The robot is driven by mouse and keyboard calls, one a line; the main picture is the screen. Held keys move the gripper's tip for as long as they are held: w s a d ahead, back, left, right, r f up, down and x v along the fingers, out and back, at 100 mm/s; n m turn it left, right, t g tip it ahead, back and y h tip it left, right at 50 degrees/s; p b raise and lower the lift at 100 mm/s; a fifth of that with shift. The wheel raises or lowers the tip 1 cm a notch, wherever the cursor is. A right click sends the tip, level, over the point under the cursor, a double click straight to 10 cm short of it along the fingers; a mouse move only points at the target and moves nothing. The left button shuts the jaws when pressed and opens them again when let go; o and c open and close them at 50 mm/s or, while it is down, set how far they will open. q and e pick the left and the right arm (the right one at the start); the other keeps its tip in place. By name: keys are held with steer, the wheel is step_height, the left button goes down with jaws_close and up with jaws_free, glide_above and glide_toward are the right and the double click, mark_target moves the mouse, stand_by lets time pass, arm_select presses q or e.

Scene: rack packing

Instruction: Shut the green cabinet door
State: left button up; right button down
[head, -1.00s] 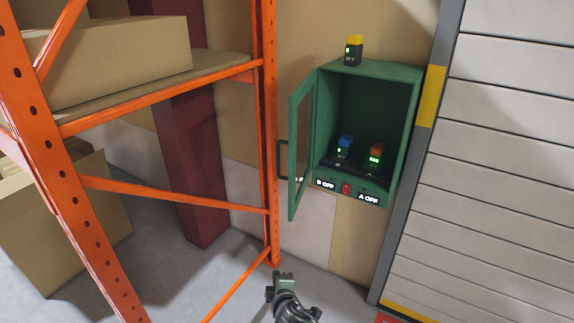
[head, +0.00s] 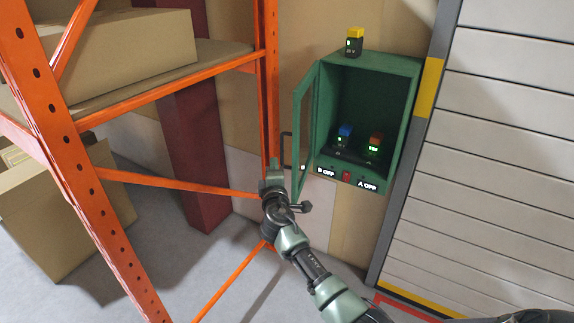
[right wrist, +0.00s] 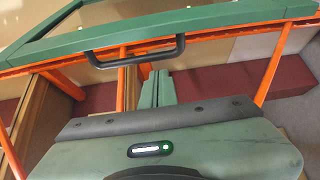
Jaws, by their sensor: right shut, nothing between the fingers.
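The green cabinet (head: 398,75) hangs on the wall with its front open. Its glazed door (head: 301,175) stands open, swung out from the left side. The dark door handle (head: 285,150) is on the door's outer face and shows larger in the right wrist view (right wrist: 135,58). My right gripper (head: 274,164) is shut and empty, just left of the door and below the handle. In the right wrist view its closed fingertips (right wrist: 157,78) point toward the handle, seemingly apart from it. My left gripper is out of view.
Blue-topped (head: 345,131) and orange-topped (head: 375,143) devices sit inside the cabinet. A yellow-topped device (head: 354,42) stands on its roof. An orange rack (head: 64,165) with cardboard boxes (head: 120,50) is close on the left. A slatted shutter (head: 500,150) is on the right.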

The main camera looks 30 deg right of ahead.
mark_target(288, 167)
steer(key=s+d+p, duration=0.2)
steer(key=d, duration=0.1)
steer(key=shift+s+d+p, duration=0.15)
steer(key=shift+p, duration=0.15)
steer(key=shift+f, duration=0.1)
